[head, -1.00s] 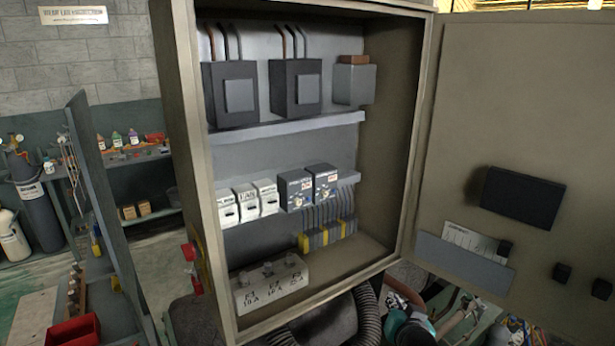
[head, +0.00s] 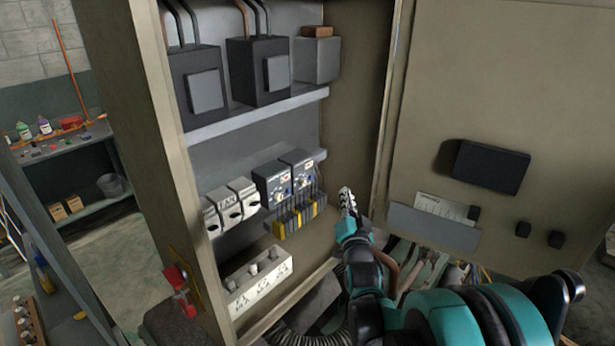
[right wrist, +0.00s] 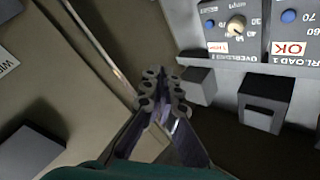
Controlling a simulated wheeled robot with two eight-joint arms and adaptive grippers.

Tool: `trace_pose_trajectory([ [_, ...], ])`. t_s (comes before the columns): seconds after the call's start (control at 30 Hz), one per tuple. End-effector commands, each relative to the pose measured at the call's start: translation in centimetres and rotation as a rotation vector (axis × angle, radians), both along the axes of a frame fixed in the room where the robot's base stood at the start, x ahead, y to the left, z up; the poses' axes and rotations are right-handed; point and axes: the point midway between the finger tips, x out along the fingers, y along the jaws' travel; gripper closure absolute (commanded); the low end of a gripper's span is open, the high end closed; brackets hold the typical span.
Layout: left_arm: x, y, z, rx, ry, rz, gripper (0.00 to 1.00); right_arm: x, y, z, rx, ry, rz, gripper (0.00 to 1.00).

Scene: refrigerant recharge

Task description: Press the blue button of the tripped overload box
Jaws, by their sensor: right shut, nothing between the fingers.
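Two dark overload boxes sit side by side on the cabinet's middle shelf: a left one (head: 271,186) and a right one (head: 299,172). My left gripper is out of view.
The cabinet's open door (head: 440,110) stands on the right, with a dark box on it. White breakers (head: 231,207) are left of the overload boxes, and yellow and grey terminals (head: 299,216) sit below them. A fuse block (head: 258,280) lies on the cabinet floor.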

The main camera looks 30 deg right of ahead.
Motion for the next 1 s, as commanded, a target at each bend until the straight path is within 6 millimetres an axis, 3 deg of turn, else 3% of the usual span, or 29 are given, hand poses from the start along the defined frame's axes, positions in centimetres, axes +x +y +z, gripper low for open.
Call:
trace_pose_trajectory([
  [0.27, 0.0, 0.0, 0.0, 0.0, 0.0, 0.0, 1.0, 0.9, 0.4, 0.1, -0.001, -0.001, 0.002, 1.0],
  [0.8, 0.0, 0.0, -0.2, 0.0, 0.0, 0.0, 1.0, 6.9, 2.9, 0.0, 0.0, 0.0, 0.002, 1.0],
  [1.0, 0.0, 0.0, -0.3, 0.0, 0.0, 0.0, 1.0, 8.0, 3.3, 0.0, -0.001, 0.001, 0.002, 1.0],
])
